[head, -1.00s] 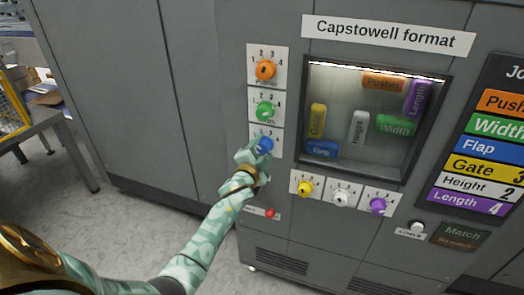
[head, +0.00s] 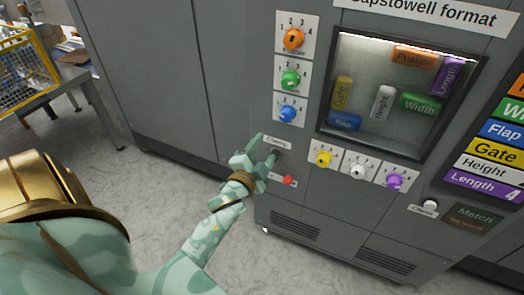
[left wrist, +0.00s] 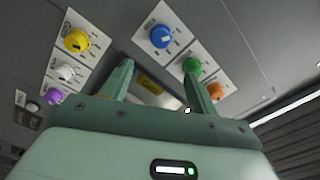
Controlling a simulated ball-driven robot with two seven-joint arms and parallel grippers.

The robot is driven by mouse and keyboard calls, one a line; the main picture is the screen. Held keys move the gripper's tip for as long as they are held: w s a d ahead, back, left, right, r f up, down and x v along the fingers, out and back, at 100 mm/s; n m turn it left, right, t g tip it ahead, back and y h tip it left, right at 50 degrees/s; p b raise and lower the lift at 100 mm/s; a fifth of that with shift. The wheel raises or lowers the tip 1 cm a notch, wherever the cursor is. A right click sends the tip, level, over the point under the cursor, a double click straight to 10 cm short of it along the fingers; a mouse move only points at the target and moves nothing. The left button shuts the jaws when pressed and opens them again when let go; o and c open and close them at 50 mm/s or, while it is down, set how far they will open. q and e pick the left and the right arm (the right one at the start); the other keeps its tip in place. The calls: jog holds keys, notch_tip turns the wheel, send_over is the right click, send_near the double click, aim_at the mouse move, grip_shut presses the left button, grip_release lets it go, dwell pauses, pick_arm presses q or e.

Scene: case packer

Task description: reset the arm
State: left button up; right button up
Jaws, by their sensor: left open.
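My left arm reaches in from the lower left in the head view. Its gripper (head: 264,150) is open and empty, in front of the grey cabinet just below the blue knob (head: 288,113) and left of the yellow knob (head: 323,158). In the left wrist view the two green fingers (left wrist: 158,85) stand apart with nothing between them. The blue knob (left wrist: 161,36) shows beyond them, apart from the fingertips. A dark round control behind the fingers is partly hidden. My right gripper is out of view.
The orange knob (head: 293,39) and green knob (head: 290,81) sit above the blue one. The white knob (head: 359,171) and purple knob (head: 395,182) are right of the yellow one. A red button (head: 288,180) is below the gripper. A yellow mesh guard (head: 25,75) stands far left.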

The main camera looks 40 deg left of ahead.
pick_arm(q)
jog(key=shift+s, duration=0.2)
dwell(0.5)
jog(key=s+d+f+n+g+h, duration=0.1)
jog(key=s+d+f+n+g, duration=0.2)
jog(key=f, duration=0.8)
jog(key=s+d+f+g+h, duration=0.1)
jog(key=s+d+f+g, duration=0.15)
jog(key=s+f, duration=0.55)
jog(key=s+d+f+n+g+h, duration=0.2)
jog(key=f+g, duration=0.1)
jog(key=f, duration=1)
jog(key=s+f+g, duration=0.2)
jog(key=s+f, duration=0.2)
jog(key=s, duration=0.6)
jog(key=s+d+f+g, duration=0.1)
jog(key=s+f+g, duration=0.2)
jog(key=s, duration=0.8)
jog(key=s+f+g, duration=0.3)
jog(key=s+f, duration=0.3)
jog(key=s, duration=0.5)
jog(key=shift+s+d+f, duration=0.2)
jog(key=shift+d+f, duration=0.1)
jog(key=shift+d, duration=0.05)
